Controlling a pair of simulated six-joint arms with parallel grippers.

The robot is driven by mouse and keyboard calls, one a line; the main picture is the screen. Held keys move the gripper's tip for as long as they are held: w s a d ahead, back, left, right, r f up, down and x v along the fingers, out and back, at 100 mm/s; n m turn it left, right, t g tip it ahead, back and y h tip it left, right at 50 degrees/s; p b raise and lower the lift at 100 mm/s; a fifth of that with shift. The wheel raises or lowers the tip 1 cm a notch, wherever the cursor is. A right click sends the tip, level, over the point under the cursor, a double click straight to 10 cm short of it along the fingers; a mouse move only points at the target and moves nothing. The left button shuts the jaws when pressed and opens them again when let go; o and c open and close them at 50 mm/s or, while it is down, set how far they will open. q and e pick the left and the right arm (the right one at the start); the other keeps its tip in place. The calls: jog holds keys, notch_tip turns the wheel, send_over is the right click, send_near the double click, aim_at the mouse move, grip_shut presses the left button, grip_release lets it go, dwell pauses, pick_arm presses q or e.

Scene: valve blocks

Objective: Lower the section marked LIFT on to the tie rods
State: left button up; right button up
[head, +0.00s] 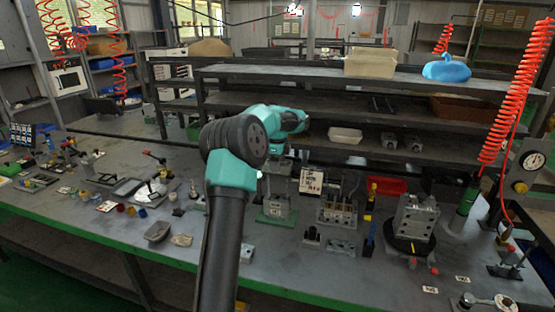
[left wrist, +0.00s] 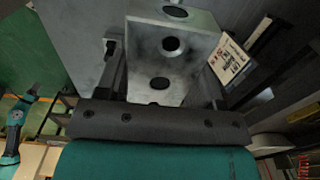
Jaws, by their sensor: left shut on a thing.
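My left gripper (head: 278,180) points down past the front of the shelf rack, partly hidden by my own arm. In the left wrist view its jaws (left wrist: 165,95) are shut on a grey metal block (left wrist: 172,45) with several dark round holes. In the head view the grey block (head: 278,204) is under the gripper, above a green plate (head: 272,218); I cannot tell whether they touch. No LIFT mark is legible. Thin upright rods (head: 340,190) stand at a grey fixture to its right. My right gripper is not in view.
A lettered card (head: 311,181) stands behind the block and fixture. Another valve block (head: 416,214) sits on a black round base (head: 408,243) to the right. A yellow-and-blue upright tool (head: 370,215) and a red tray (head: 387,186) are between. The front bench strip is mostly clear.

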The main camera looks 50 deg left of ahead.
pick_arm(q)
jog(key=shift+f, duration=1)
jog(key=shift+f, duration=4.55)
dwell(1.1)
jog(key=o, duration=1.3)
notch_tip(320, 180, up, 18)
jog(key=shift+f, duration=0.25)
